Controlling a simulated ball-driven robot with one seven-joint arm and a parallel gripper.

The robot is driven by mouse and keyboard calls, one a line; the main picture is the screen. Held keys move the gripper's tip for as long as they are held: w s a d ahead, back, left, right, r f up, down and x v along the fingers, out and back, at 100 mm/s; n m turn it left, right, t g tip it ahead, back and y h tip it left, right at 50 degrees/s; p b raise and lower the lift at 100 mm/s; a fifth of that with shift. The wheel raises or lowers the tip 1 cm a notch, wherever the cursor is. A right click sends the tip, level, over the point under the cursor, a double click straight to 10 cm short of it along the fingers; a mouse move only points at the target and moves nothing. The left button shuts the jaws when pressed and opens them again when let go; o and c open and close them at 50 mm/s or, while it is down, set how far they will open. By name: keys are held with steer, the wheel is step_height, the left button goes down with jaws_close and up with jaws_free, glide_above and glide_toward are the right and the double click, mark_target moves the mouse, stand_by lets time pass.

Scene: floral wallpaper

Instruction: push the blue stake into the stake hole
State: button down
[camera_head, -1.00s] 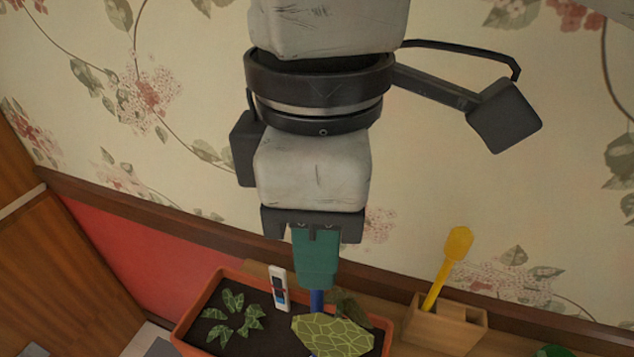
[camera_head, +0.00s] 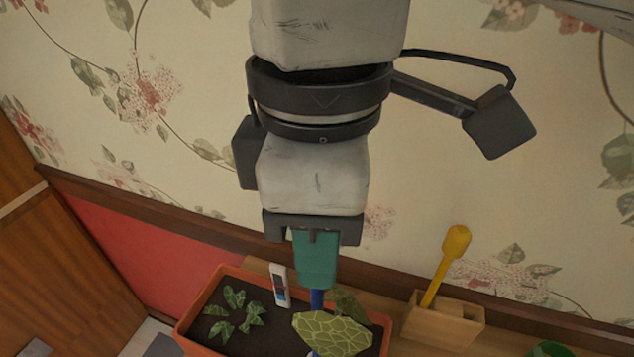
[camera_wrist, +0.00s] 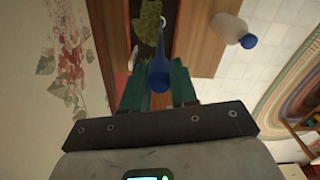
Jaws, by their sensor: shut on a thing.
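My gripper (camera_head: 316,284) points down over the planter and is shut on the blue stake (camera_head: 317,298). In the wrist view the stake (camera_wrist: 159,70) sits between the green fingers of my gripper (camera_wrist: 158,82). The lower part of the stake is behind a large patterned leaf (camera_head: 331,333) in the head view. The orange planter (camera_head: 188,328) holds dark soil.
A small leafy plant (camera_head: 236,312) and a white marker (camera_head: 279,285) stand in the planter's left part. A wooden box (camera_head: 441,325) with a yellow tool (camera_head: 447,266) stands to the right. A bottle with a blue cap (camera_wrist: 249,41) shows in the wrist view. The wallpapered wall is close behind.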

mark_target(318, 293)
steer(key=shift+p, duration=0.4)
steer(key=shift+f+b, duration=2.25)
steer(key=shift+f, duration=1.8)
steer(key=c, duration=0.8)
jaws_free()
step_height(318, 293, up, 11)
steer(key=shift+f+p, duration=0.1)
steer(key=shift+p, duration=0.65)
